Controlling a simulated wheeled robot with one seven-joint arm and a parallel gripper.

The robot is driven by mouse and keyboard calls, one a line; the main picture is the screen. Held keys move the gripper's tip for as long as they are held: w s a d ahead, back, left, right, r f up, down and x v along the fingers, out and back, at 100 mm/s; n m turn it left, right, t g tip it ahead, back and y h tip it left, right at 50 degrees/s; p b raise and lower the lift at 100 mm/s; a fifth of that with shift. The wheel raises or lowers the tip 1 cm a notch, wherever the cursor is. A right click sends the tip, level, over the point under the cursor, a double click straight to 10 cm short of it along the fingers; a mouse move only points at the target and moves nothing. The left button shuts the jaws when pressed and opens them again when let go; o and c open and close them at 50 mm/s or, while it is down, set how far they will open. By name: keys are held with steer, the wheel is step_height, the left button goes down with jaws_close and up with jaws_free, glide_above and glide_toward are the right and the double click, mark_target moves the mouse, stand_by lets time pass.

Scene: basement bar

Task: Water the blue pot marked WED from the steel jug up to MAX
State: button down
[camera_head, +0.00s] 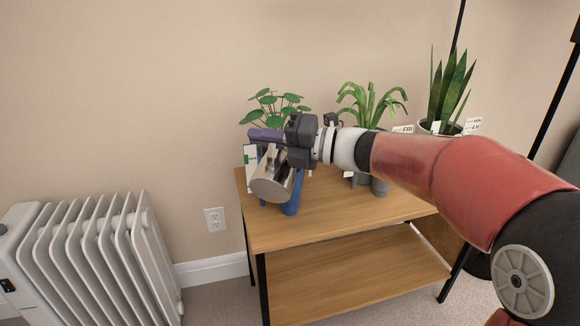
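The steel jug (270,185) is held up off the table, strongly tilted, with a round end towards me at lower left. My gripper (292,152) seems shut on the jug's upper right side; its fingertips are mostly hidden. The blue pot (290,207) stands on the wooden table, partly behind and below the jug. A plant with round leaves (272,112) rises behind the gripper, apparently from this pot. The WED mark, the MAX line, the water level and any pouring stream cannot be seen.
A purple object (264,135) and a white-green card (250,165) show behind the jug. A plant with long leaves (368,105) stands near a FRI tag (403,129), and a snake plant (450,90) stands at right. The front tabletop (330,218) is clear. A radiator (95,250) stands left.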

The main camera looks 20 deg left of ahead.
steer(key=shift+w+r+m+p, duration=0.25)
steer(key=shift+r+m+p, duration=0.05)
steer(key=shift+r+p, duration=0.05)
stand_by(0.7)
steer(key=shift+w+r+m+p, duration=0.2)
steer(key=shift+w+m+p, duration=0.35)
steer(key=shift+p, duration=0.8)
steer(key=shift+w, duration=0.35)
